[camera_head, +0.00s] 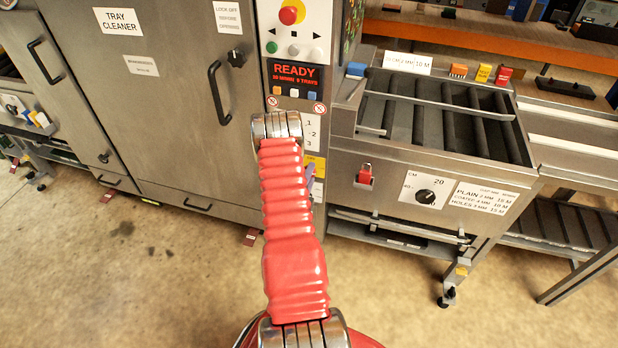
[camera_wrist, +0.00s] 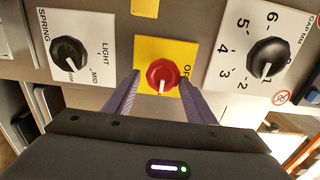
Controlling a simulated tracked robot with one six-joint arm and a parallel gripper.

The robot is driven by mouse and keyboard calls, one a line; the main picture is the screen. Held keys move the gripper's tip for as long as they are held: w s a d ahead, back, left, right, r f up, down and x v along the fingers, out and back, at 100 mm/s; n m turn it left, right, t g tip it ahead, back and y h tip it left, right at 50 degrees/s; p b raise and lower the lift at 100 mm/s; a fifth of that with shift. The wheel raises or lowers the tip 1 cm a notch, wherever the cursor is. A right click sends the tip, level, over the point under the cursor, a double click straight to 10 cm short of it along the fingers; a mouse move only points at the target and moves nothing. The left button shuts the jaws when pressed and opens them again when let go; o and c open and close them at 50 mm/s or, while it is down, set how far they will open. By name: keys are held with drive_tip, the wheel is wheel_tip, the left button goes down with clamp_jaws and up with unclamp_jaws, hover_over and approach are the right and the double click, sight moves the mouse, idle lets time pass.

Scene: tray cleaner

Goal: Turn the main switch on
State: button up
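The main switch appears to be the red knob (camera_wrist: 162,76) on a yellow plate (camera_wrist: 145,48) in the wrist view. Its white pointer mark points towards the bottom of the picture. Lettering starting with "O" shows at its right, partly hidden by a finger. My gripper (camera_wrist: 159,82) is open, with one finger on each side of the knob. I cannot tell whether either finger touches it. In the head view my red arm covers the gripper and the knob; a piece of a yellow plate (camera_head: 317,160) shows beside the arm on the control column.
Black dials sit on both sides: SPRING/LIGHT/MID (camera_wrist: 69,58) and a numbered one (camera_wrist: 265,58). The head view shows the tray cleaner cabinet (camera_head: 150,110), a READY display (camera_head: 295,72), a red emergency button (camera_head: 289,15) and a roller conveyor (camera_head: 440,92). The floor in front is clear.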

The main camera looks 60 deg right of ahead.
drive_tip(key=shift+o, duration=0.6)
drive_tip(key=shift+w, duration=0.1)
drive_tip(key=shift+a, duration=0.15)
drive_tip(key=s+a, duration=0.2)
drive_tip(key=a, duration=1.1)
drive_tip(key=shift+a, duration=0.2)
